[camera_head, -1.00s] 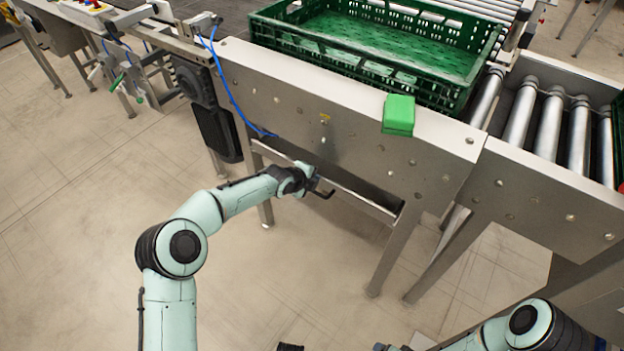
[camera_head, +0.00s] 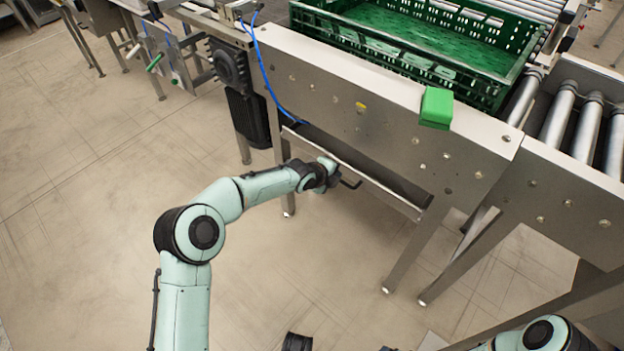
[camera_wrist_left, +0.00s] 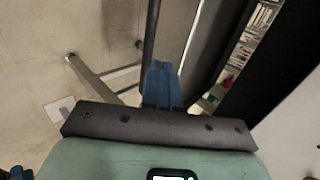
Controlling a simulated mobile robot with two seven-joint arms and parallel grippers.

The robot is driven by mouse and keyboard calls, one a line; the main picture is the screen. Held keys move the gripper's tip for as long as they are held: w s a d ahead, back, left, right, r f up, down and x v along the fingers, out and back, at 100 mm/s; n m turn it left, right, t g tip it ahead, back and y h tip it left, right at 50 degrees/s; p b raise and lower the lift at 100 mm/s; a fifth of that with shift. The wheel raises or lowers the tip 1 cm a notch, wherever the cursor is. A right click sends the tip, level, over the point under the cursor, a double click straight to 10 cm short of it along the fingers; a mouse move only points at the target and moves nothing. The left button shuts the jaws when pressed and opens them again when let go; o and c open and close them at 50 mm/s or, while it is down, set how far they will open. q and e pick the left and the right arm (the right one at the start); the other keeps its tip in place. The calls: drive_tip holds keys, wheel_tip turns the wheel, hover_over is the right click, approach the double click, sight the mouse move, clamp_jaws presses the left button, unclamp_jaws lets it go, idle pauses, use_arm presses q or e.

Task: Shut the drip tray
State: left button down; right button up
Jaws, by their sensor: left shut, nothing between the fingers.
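The drip tray (camera_head: 392,197) is a shallow metal tray under the near side of the conveyor. Its front edge stands out a little from beneath the side panel, with a dark gap behind it. A small black handle (camera_head: 351,184) sticks out from its front. My left gripper (camera_head: 333,172) is at the tray's front, close beside the handle; I cannot tell whether it touches. In the left wrist view its blue fingers (camera_wrist_left: 163,84) are together with nothing between them, near a long dark bar (camera_wrist_left: 151,40). My right gripper is out of view.
A green crate (camera_head: 400,62) sits on the conveyor above. A green box (camera_head: 436,108) is on the side panel (camera_head: 385,125). A blue cable (camera_head: 268,85) and black motor (camera_head: 248,118) are left of the tray. Conveyor legs (camera_head: 415,245) stand at right.

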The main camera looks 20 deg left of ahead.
use_arm(q)
drive_tip(key=p+v, duration=0.2)
drive_tip(key=v, duration=0.8)
drive_tip(key=shift+p, duration=0.4)
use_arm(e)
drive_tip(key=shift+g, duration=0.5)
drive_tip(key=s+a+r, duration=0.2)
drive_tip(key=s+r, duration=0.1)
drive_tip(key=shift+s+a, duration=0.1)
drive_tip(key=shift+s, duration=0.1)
use_arm(q)
drive_tip(key=shift+s+a+f, duration=0.1)
drive_tip(key=shift+s, duration=0.1)
